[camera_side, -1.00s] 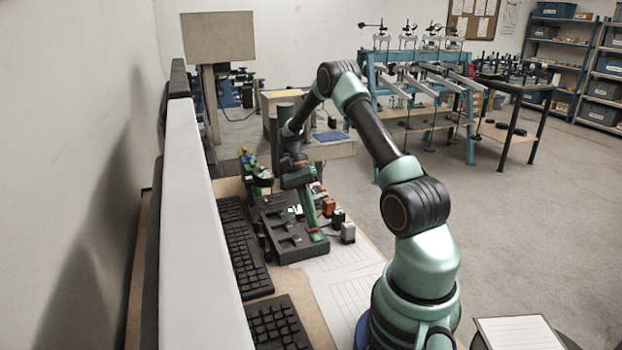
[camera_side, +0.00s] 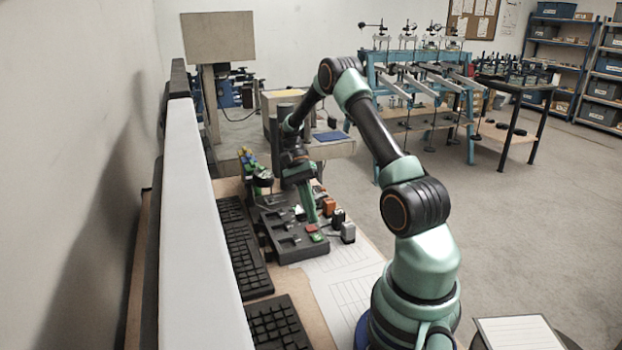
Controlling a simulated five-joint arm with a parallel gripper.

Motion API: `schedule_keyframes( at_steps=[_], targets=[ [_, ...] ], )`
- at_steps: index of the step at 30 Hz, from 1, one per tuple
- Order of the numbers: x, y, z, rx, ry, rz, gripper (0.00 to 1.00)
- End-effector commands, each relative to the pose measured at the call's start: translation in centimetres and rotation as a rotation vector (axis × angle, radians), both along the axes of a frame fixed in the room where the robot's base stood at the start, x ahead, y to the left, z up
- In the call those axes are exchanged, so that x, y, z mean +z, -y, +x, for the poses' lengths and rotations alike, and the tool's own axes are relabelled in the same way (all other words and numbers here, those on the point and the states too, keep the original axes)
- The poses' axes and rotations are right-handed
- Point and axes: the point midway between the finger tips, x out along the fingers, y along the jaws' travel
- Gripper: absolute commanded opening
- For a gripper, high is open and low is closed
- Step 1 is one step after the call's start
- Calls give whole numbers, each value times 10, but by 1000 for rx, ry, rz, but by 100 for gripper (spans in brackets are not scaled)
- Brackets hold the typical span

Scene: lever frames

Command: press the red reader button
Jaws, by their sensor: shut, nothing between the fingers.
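The red button (camera_side: 311,228) sits on the dark reader board (camera_side: 288,252), close to its right edge. A small green part (camera_side: 317,238) lies just in front of it. My gripper (camera_side: 312,219) is shut and empty, pointing down with its green fingers just behind the red button in the picture. The button's top shows clear of the fingers. I cannot tell from this view whether the fingertips touch the board or hang a little above it.
An orange block (camera_side: 328,207), a black block (camera_side: 338,217) and a grey-white block (camera_side: 348,232) stand right of the board. Black keyboards (camera_side: 243,255) lie to the left along a grey panel (camera_side: 190,200). Paper sheets (camera_side: 345,285) cover the table in front.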

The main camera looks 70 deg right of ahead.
Motion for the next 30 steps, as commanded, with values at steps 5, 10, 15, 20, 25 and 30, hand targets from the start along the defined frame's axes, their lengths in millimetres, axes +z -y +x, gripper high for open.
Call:
schedule_keyframes(
  at_steps=[5, 10, 15, 20, 25, 30],
  targets=[
    [0, 0, 0, 0, 0, 0, 0],
    [8, 0, 0, 0, 2, -2, 0],
    [24, 0, 0, 0, 2, -2, 0],
    [38, 0, 0, 0, 2, -2, 0],
    [49, 0, 0, 0, 1, -1, 0],
    [50, 0, 0, 0, 0, 0, 0]
  ],
)
